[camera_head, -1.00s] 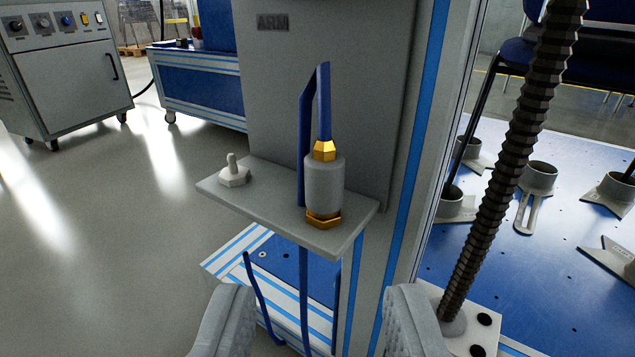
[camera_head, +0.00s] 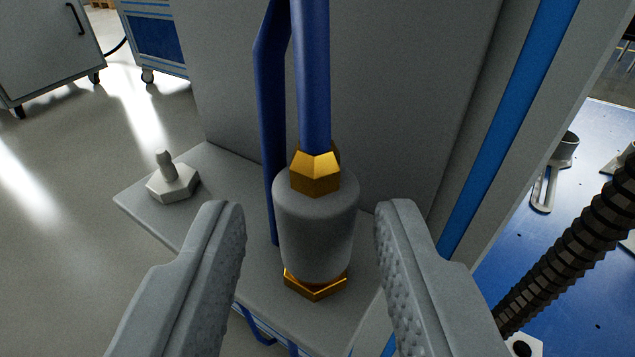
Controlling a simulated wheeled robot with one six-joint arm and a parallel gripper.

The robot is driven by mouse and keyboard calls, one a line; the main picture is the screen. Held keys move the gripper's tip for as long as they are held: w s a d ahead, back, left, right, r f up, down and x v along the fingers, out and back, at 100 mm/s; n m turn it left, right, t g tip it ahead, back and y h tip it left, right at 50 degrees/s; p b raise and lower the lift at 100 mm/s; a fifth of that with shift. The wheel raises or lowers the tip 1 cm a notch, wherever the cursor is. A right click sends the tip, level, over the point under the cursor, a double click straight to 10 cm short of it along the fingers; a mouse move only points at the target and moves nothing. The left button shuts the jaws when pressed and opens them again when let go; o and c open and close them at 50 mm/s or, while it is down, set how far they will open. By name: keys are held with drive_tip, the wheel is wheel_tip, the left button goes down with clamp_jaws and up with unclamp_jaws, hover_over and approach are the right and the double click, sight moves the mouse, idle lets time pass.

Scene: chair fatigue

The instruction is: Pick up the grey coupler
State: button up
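The grey coupler (camera_head: 316,228) is a grey cylinder with a gold hex nut on top and a gold hex base. It stands upright on a small grey shelf (camera_head: 140,207) fixed to a grey panel. A blue hose (camera_head: 314,80) rises from its top nut. My gripper (camera_head: 309,222) is open, with one finger on each side of the coupler. Gaps show between both fingers and the cylinder. I cannot tell exactly how far the fingertips reach in depth.
A grey hex fitting with a stub (camera_head: 172,181) sits on the shelf's left part. The grey panel (camera_head: 390,90) rises close behind the coupler. A dark ribbed hose (camera_head: 570,265) runs at the right. Open floor lies at the left.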

sight(318, 230)
drive_tip(key=w, duration=0.2)
drive_tip(key=w+f, duration=0.1)
drive_tip(key=w, duration=0.1)
drive_tip(key=c, duration=0.8)
drive_tip(key=shift+r, duration=0.1)
